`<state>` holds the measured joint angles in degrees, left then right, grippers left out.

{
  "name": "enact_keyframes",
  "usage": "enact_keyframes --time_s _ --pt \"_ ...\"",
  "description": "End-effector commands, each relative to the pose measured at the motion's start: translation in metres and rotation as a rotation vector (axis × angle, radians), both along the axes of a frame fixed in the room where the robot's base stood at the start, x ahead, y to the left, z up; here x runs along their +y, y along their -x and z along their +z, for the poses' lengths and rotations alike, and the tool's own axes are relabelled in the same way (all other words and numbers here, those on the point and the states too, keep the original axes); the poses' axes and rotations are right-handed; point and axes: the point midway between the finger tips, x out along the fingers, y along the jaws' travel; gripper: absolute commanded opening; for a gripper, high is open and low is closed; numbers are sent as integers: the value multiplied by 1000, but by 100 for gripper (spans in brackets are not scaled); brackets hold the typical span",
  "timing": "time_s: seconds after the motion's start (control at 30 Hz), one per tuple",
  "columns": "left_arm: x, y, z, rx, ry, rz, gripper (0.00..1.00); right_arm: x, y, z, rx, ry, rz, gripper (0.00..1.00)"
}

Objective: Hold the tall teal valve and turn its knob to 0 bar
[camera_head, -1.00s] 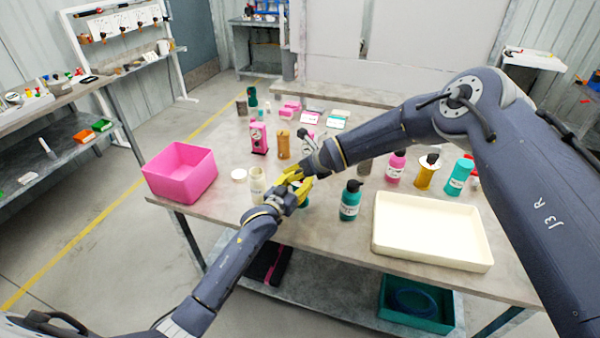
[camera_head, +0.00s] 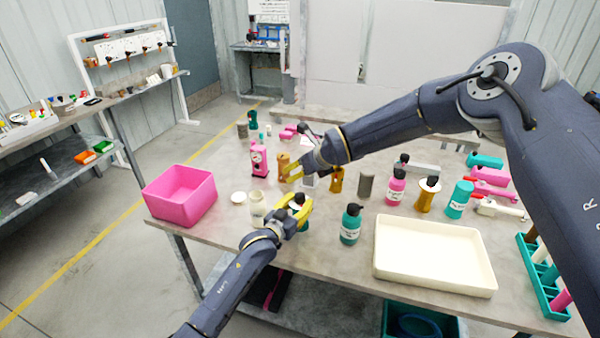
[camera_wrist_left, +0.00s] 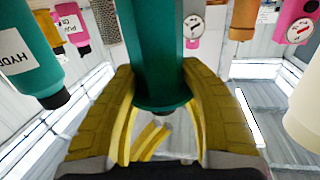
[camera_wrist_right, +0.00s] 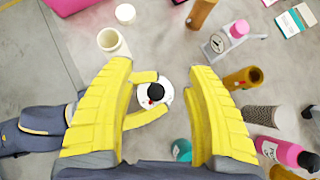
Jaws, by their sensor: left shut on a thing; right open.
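My left gripper (camera_head: 296,212) is shut on the tall teal valve (camera_wrist_left: 152,45), around its body. Only a little of the valve shows in the head view, with its black knob (camera_head: 298,199) on top. In the right wrist view, the black knob (camera_wrist_right: 155,92) with a red mark sits on a white dial disc (camera_wrist_right: 163,103), between the left gripper's yellow fingers. The dial's reading is too small to tell. My right gripper (camera_wrist_right: 165,70) is open and empty. Its fingers are apart from the knob, which shows between them. In the head view the right gripper (camera_head: 290,171) is farther back.
A teal bottle (camera_head: 351,225) stands just right of the valve, and a cream cup (camera_head: 257,208) to its left. A pink bin (camera_head: 180,194) is at left and a cream tray (camera_head: 436,283) at right. Several bottles and a pink gauge unit (camera_head: 258,160) stand behind.

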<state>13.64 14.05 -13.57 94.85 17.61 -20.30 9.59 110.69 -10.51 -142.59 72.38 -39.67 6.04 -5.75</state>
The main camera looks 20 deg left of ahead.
Motion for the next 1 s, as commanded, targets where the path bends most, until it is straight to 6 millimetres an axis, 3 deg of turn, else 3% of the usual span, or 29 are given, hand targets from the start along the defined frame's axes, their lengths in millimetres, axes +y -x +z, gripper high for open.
enact_keyframes --time_s 0.17,0.27,0.5,0.7,0.87,1.0 --pt "0 0 0 1 0 0 0 3 1 0 6 -13 -4 54" --pt "0 0 0 1 0 0 0 14 6 1 31 -67 -18 54" --pt "0 0 0 1 0 0 0 71 25 24 195 -406 -153 54" --pt "0 0 0 1 0 0 0 100 21 59 379 -736 -369 54" --pt "0 0 0 1 0 0 0 98 5 78 533 -950 -584 54" --pt "0 0 0 1 0 0 0 84 -12 83 673 -1097 -793 54"
